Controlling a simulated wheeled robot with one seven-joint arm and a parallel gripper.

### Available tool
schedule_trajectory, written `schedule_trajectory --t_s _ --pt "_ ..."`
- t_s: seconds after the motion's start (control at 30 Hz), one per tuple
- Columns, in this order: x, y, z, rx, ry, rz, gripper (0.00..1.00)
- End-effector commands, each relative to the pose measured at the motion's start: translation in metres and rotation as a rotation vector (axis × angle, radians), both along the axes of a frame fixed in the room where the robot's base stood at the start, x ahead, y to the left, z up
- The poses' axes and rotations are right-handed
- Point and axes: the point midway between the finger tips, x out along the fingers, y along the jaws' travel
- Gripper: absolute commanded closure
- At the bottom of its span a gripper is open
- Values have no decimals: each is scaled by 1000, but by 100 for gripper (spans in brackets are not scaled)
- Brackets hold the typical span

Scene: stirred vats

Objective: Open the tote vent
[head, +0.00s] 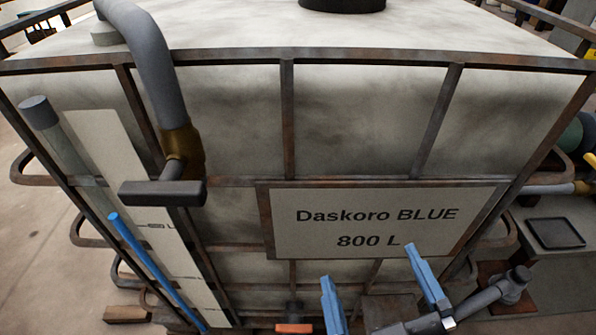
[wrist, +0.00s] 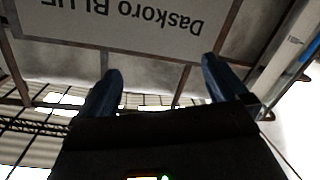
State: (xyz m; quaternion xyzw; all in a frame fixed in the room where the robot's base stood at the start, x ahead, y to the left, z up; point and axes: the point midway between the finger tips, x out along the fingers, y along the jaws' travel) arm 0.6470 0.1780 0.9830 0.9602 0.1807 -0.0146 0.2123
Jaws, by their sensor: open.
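The tote (head: 235,130) is a large, stained white tank in a rusty metal cage, with a "Daskoro BLUE 800 L" sign (head: 360,242) on its front. A grey bent pipe (head: 150,50) comes over its top left edge. It ends in a brass-coloured fitting (head: 184,145) with a dark bar handle (head: 150,193); I cannot tell whether this is the vent. My gripper (head: 368,264) is open and empty, low in front of the sign, right of and below that handle. The wrist view shows its blue fingers (wrist: 160,68) apart, with the sign (wrist: 130,25) upside down beyond them.
A black round lid (head: 342,4) is on the tote's top. A pale gauge strip (head: 120,180) and a blue rod (head: 150,262) run down the left. An orange part (head: 293,328) shows at the bottom. A bench with a dark tray (head: 555,233) is at right. Floor is open at left.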

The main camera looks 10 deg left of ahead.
Motion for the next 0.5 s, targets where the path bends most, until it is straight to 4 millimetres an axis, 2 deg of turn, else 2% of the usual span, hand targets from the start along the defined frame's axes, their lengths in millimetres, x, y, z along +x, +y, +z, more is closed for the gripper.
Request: schedule_trajectory --t_s 0.03,0.23,0.4,0.5 --pt "3 21 3 14 -25 10 0" --pt "2 93 39 97 -91 -23 0" --pt "-22 143 69 215 -96 -75 0" --pt "-40 162 83 283 -78 -106 0"
